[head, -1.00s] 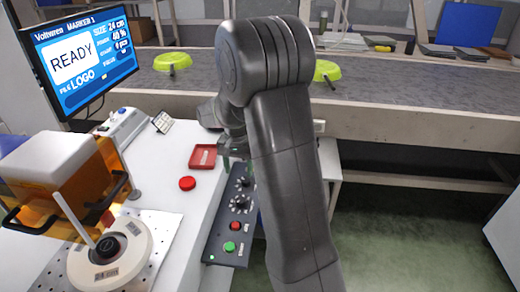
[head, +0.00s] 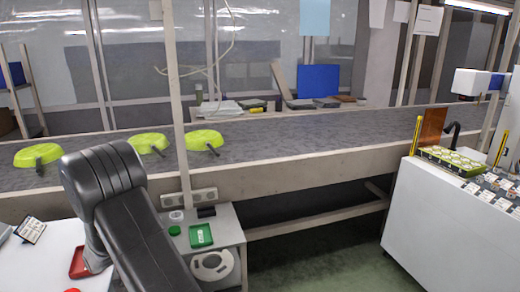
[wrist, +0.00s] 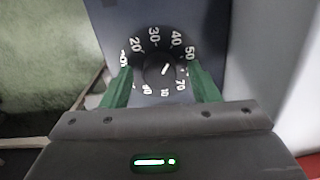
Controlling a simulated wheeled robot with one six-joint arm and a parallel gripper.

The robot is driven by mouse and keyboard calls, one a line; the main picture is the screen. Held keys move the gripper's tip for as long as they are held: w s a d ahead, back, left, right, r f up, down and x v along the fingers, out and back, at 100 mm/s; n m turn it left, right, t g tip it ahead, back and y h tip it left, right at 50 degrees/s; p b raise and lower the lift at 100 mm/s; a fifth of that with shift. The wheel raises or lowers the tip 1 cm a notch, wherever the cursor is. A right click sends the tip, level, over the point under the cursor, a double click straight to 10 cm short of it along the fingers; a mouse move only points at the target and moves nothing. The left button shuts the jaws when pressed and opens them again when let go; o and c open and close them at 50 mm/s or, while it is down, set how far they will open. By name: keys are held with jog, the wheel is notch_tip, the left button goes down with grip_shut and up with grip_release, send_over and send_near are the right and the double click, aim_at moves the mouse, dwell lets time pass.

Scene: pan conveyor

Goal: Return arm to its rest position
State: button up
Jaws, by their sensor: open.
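My gripper (wrist: 161,71) shows in the wrist view with its two green fingers spread apart, open and empty. A black dial knob (wrist: 155,75) with a white pointer mark and a ring of white numbers lies between the fingers in the picture. I cannot tell how much space lies between fingertips and panel. In the head view my dark arm (head: 125,215) stands at lower left, bent at the elbow. My gripper is not visible there.
Several green pans (head: 202,139) lie on the long conveyor (head: 290,132). A small side table (head: 231,223) holds a green tray (head: 201,236) and a white ring. A red tray (head: 78,263) sits close beside my arm. A white cabinet (head: 425,235) stands right. Floor between is clear.

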jog(key=shift+r, duration=0.1)
dwell(0.3)
notch_tip(320, 180, up, 13)
notch_tip(320, 180, down, 13)
jog(key=shift+f, duration=0.2)
jog(key=shift+r+n, duration=0.2)
jog(key=shift+n, duration=0.6)
jog(key=n+p, duration=0.2)
jog(key=n, duration=0.3)
jog(key=n+p, duration=0.3)
jog(key=n, duration=0.4)
jog(key=shift+r+p, duration=0.1)
jog(key=shift+p, duration=0.3)
jog(key=shift+r+n, duration=0.25)
jog(key=shift+n, duration=0.05)
jog(key=shift+r, duration=1.65)
